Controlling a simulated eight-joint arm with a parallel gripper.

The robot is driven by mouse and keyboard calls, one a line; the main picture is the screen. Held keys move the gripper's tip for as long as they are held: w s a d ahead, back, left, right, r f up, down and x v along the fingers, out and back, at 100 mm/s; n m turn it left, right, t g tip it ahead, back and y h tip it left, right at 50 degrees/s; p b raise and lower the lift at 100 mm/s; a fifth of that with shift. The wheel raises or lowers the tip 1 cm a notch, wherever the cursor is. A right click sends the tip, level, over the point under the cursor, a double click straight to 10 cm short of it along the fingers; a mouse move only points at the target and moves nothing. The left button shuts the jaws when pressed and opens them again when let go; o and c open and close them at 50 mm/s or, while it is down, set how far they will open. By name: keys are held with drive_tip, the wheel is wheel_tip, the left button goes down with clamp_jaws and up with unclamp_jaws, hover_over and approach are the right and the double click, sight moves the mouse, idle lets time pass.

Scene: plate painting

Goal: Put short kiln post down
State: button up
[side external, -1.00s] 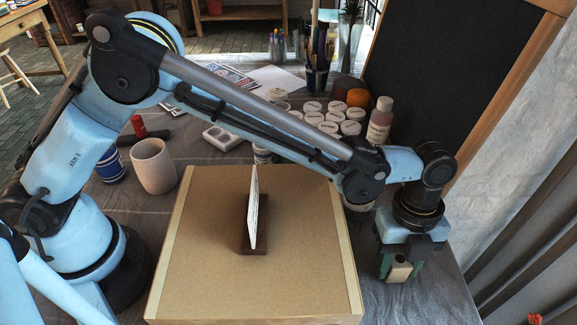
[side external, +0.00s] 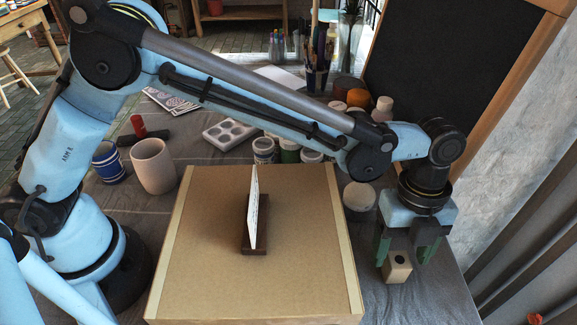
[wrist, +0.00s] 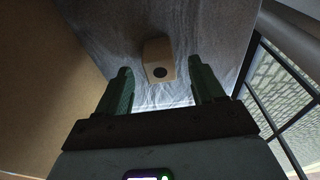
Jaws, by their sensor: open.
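The short kiln post (side external: 397,268) is a small beige block with a dark round hole in its top. It stands upright on the grey cloth, right of the cardboard-topped board, and it also shows in the wrist view (wrist: 159,60). My gripper (side external: 403,262) is open above and around the post's top in the side view. In the wrist view its green fingers (wrist: 160,88) are spread wide, with the post beyond and between them and a gap on both sides. The post does not touch either finger there.
The brown board (side external: 300,290) fills the middle, with a white plate on edge in a dark stand (side external: 254,240). A beige cup (side external: 153,166), a blue cup (side external: 108,162) and paint jars (side external: 290,152) stand behind. A blackboard (side external: 450,60) rises at the right rear.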

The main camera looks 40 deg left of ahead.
wheel_tip(320, 180, up, 8)
drive_tip(key=w+a+r+n+t, duration=0.2)
drive_tip(key=a+r+n, duration=0.3)
drive_tip(key=a, duration=0.5)
drive_tip(key=s+a+f+n+t, duration=0.1)
drive_tip(key=s+a+n+t, duration=0.2)
drive_tip(key=a+n, duration=0.8)
drive_tip(key=s+a+f+n+t+y, duration=0.1)
drive_tip(key=s+a+n, duration=0.4)
drive_tip(key=a+n, duration=0.6)
drive_tip(key=shift+s+a+f+t, duration=0.25)
drive_tip(key=shift+a+f+t, duration=0.35)
drive_tip(key=shift+a+t, duration=0.6)
